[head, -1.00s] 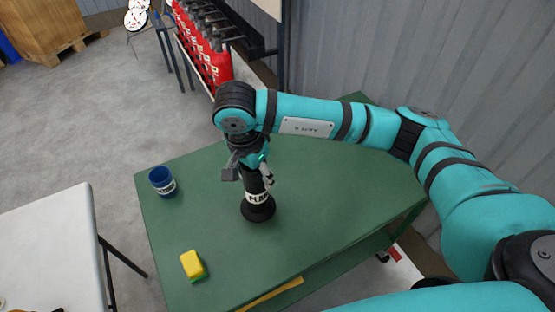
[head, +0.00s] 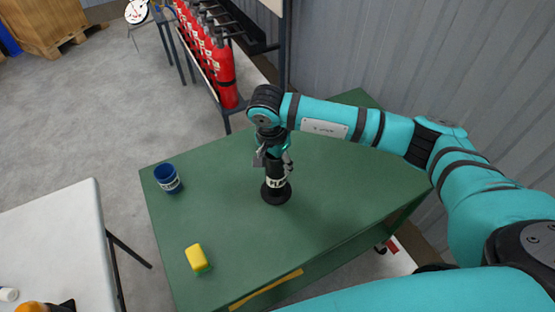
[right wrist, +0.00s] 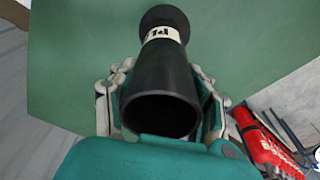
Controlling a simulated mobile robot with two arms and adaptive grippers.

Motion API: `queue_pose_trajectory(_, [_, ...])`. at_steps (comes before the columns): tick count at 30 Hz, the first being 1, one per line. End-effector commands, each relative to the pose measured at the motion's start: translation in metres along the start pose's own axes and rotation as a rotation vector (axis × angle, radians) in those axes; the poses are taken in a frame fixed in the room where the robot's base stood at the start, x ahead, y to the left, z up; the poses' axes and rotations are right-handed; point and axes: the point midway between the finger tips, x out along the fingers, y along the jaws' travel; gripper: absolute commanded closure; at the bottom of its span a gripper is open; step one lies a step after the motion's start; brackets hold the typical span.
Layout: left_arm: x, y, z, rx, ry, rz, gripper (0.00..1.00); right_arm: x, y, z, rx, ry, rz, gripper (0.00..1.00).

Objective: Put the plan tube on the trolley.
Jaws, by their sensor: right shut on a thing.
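The plan tube (head: 277,184) is black with a flared foot and a white label. It stands upright over the green top of the trolley (head: 340,190), and I cannot tell whether its foot touches the surface. My right gripper (head: 274,163) is shut on the upper part of the tube. In the right wrist view, the tube's open end (right wrist: 162,112) is close, between the fingers, and the foot (right wrist: 164,17) is at the far end against the green. My left gripper is not in view.
A blue cup (head: 167,179) and a yellow-and-green sponge (head: 198,259) are on the trolley's left side. A white table (head: 55,235) stands to the left. Red extinguishers (head: 222,75) hang behind. The green top right of the tube is clear.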

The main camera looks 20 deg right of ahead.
Motion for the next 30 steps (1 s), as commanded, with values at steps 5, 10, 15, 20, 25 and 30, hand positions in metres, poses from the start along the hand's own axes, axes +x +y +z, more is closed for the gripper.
queue_pose_trajectory(5, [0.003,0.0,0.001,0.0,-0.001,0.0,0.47,0.003,0.0,0.0,0.0,0.0,0.0,0.48])
queue_pose_trajectory(10, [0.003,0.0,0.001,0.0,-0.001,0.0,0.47,0.002,0.0,0.0,0.0,0.0,0.0,0.29])
queue_pose_trajectory(15, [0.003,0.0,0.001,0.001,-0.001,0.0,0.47,0.002,0.0,0.0,0.0,0.0,0.0,0.29])
queue_pose_trajectory(20, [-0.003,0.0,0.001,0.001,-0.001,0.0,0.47,-0.003,0.0,-0.001,0.001,0.0,0.0,0.29])
queue_pose_trajectory(25, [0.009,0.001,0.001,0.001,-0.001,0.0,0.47,-0.026,-0.001,-0.001,-0.001,0.002,-0.005,0.29])
queue_pose_trajectory(30, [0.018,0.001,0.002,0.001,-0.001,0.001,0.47,-0.064,-0.002,-0.001,0.0,0.002,-0.006,0.29])
